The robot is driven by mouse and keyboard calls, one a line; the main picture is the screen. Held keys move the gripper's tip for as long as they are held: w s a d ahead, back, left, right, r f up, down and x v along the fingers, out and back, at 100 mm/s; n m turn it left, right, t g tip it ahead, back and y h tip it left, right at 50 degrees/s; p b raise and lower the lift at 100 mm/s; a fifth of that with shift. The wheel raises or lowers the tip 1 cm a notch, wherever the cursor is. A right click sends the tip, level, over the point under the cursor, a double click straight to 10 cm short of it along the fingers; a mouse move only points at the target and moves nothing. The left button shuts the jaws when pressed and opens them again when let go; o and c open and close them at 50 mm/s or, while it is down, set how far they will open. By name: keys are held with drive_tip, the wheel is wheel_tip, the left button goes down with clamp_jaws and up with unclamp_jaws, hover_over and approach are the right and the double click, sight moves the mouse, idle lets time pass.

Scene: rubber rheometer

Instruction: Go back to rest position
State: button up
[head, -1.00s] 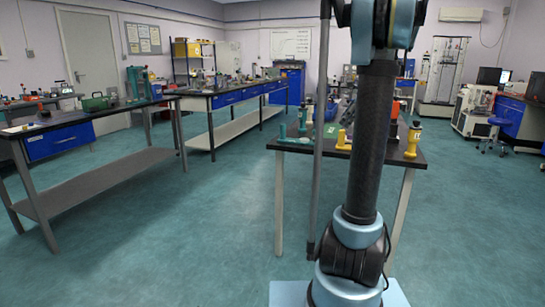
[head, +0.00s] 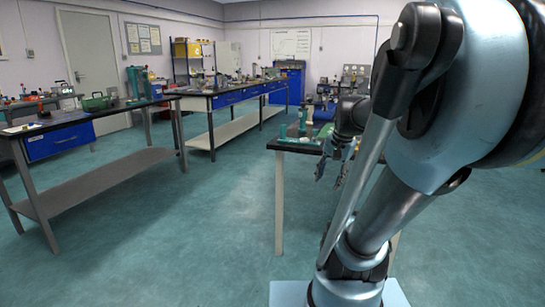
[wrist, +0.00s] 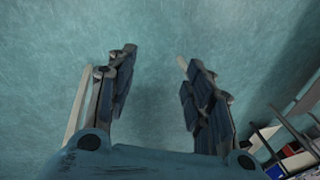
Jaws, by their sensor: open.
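My gripper (head: 331,172) hangs in front of the near edge of the small dark-topped table (head: 290,146) in the head view, its fingers pointing down. In the wrist view my gripper (wrist: 160,65) is open, with its two fingers well apart and nothing between them but the teal floor (wrist: 158,25). My arm is folded and fills the right side of the head view, hiding most of the table and the room behind it.
Green items (head: 303,122) stand on the small table's visible left part. Long benches (head: 95,112) with blue drawers run along the left. The teal floor between the benches and the small table is clear. Shelving or equipment (wrist: 290,150) shows at the wrist view's lower right.

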drive_tip(key=s+f+n+h, duration=0.1)
drive_tip(key=s+f+n, duration=0.6)
drive_tip(key=s+f, duration=0.3)
drive_tip(key=shift+s+f+h, duration=0.3)
drive_tip(key=shift+s+f, duration=0.1)
drive_tip(key=shift+s, duration=0.1)
